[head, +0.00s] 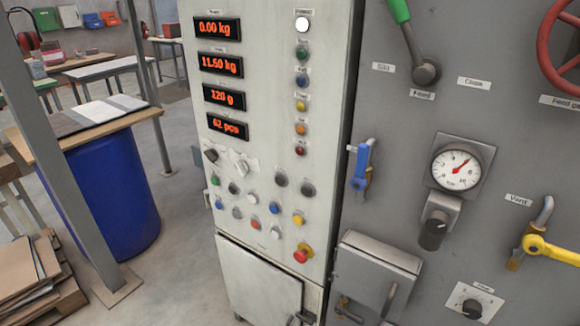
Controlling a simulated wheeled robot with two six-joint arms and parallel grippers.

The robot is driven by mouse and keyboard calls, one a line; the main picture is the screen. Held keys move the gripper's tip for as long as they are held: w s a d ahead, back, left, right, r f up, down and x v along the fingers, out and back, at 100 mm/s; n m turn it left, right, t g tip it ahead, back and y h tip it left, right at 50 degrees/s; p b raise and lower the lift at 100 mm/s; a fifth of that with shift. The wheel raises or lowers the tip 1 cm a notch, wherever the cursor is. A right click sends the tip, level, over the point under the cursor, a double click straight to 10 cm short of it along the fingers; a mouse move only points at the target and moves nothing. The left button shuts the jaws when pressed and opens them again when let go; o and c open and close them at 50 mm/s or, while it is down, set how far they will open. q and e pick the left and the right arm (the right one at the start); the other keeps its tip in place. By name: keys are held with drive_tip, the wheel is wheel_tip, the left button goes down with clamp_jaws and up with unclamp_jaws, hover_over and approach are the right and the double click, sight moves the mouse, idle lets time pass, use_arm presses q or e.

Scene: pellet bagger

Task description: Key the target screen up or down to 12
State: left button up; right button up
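A pale control cabinet (270,130) stands in the middle of the head view. It carries a column of red-lit screens. The top screen (218,28) reads 0.00 kg and the second screen (221,64) reads 11.60 kg. The third screen (224,97) reads 120 g and the bottom screen (228,126) reads 62 pcs. The small labels above the screens are too blurred to read surely. Neither gripper is in view.
A red emergency-stop knob (302,253) sits low on the cabinet. To the right, a grey panel holds a green-handled lever (400,12), a blue valve handle (361,167), a gauge (457,167) and a yellow handle (550,250). A blue drum (110,200) and grey post stand left.

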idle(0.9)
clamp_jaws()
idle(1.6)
